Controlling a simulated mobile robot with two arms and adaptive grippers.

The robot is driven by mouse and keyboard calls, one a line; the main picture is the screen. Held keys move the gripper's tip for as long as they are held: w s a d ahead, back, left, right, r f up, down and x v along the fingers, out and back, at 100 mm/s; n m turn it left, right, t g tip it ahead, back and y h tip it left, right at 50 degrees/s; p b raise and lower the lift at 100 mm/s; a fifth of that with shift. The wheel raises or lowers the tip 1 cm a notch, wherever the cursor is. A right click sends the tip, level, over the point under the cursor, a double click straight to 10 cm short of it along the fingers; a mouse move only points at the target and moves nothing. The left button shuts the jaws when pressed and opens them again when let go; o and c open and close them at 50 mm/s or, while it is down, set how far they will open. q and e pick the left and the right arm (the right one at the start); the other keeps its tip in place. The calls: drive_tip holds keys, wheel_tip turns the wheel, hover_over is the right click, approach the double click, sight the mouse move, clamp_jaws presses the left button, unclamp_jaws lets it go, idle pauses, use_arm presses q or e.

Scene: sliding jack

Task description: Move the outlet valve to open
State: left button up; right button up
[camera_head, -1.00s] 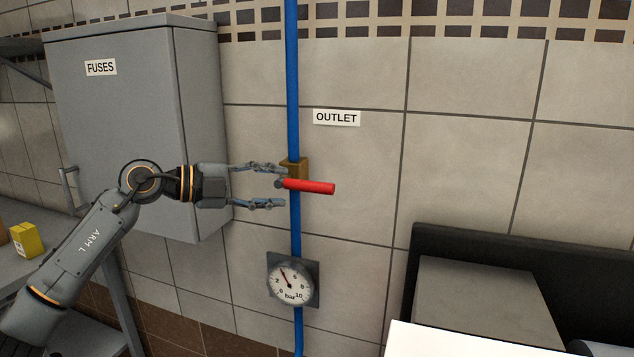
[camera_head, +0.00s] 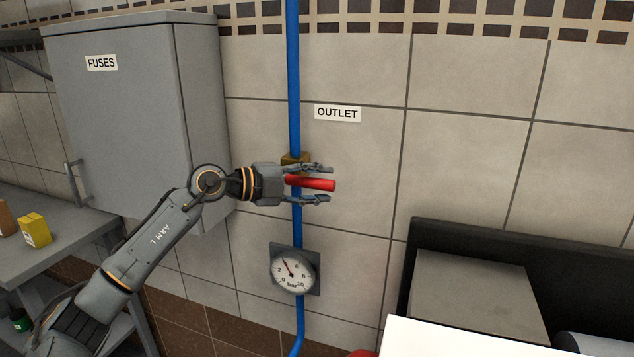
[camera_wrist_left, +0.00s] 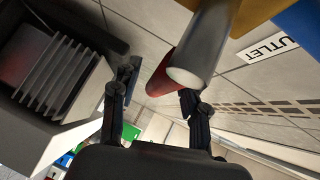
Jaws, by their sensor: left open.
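The outlet valve's red handle (camera_head: 311,183) sticks out to the right from the brass valve body (camera_head: 294,161) on the blue vertical pipe, roughly level and across the pipe. My left gripper (camera_head: 325,183) is open, with one finger above and one below the handle in the head view. In the left wrist view the red handle (camera_wrist_left: 160,83) and its grey stem end (camera_wrist_left: 195,60) show near the open fingers. I cannot tell whether a finger touches it. The OUTLET label (camera_head: 338,114) is on the wall above right. My right gripper is not in view.
A round pressure gauge (camera_head: 293,270) sits on the pipe below the valve. A grey fuse cabinet (camera_head: 120,120) hangs at the left. A yellow box (camera_head: 34,230) stands on a shelf. The tiled wall right of the handle is bare.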

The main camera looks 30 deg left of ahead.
sight(287, 174)
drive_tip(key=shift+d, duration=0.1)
use_arm(q)
clamp_jaws()
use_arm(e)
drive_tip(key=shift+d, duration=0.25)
